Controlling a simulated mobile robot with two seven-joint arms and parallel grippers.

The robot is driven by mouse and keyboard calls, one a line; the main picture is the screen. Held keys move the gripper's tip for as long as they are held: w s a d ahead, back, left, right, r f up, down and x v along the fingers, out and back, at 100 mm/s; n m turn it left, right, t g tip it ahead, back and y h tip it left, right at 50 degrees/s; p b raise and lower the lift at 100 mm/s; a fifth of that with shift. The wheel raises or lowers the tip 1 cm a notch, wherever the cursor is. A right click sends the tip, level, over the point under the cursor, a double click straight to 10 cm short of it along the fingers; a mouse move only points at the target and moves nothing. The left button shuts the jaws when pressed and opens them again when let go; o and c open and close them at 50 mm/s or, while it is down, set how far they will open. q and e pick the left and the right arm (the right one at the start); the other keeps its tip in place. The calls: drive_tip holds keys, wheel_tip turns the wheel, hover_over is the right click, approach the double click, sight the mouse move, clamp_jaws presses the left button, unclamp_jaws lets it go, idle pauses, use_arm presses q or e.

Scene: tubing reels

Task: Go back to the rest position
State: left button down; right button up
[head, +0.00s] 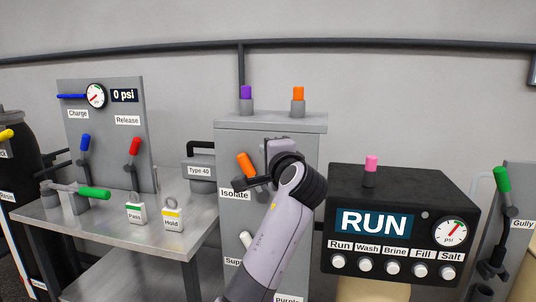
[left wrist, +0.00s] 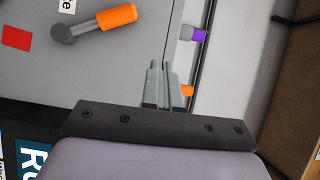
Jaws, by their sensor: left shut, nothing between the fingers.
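My left gripper (head: 279,148) is in front of the upper part of the grey cabinet (head: 228,142). In the head view its wrist hides most of the fingers. The left wrist view shows its two fingers (left wrist: 161,70) close together with nothing held. The orange Isolate lever (head: 245,164) is just left of my wrist in the head view. In the left wrist view this lever (left wrist: 117,17) lies apart from the fingers. My right gripper is not in view.
Purple (head: 246,92) and orange (head: 298,94) knobs stand on the cabinet top. A black RUN panel (head: 400,182) with a pink-topped knob (head: 371,163) is at right. A metal table (head: 95,225) with a gauge board (head: 105,145) is at left.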

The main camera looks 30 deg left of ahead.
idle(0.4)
use_arm(q)
drive_tip(key=s+d+f+h, duration=0.1)
drive_tip(key=s+f+h, duration=0.15)
drive_tip(key=f, duration=0.75)
drive_tip(key=s+d+f+h, duration=0.2)
drive_tip(key=f+h, duration=0.1)
drive_tip(key=f, duration=0.7)
drive_tip(key=s+d+f+h, duration=0.1)
drive_tip(key=s+f+h, duration=0.15)
drive_tip(key=f, duration=0.85)
drive_tip(key=s+d+f+n+h, duration=0.1)
drive_tip(key=s+f+n+h, duration=0.1)
drive_tip(key=s+f, duration=0.3)
drive_tip(key=s+d+f+n+g+h, duration=0.1)
drive_tip(key=s+f, duration=0.5)
drive_tip(key=s, duration=0.6)
drive_tip(key=s+d+f+n+g+h, duration=0.1)
drive_tip(key=s+d+f+n+h, duration=0.2)
drive_tip(key=s, duration=0.6)
wheel_tip(320, 180, down, 3)
drive_tip(key=shift+s+r+n+h, duration=0.15)
drive_tip(key=shift+s+n+h, duration=0.15)
drive_tip(key=shift+s, duration=0.05)
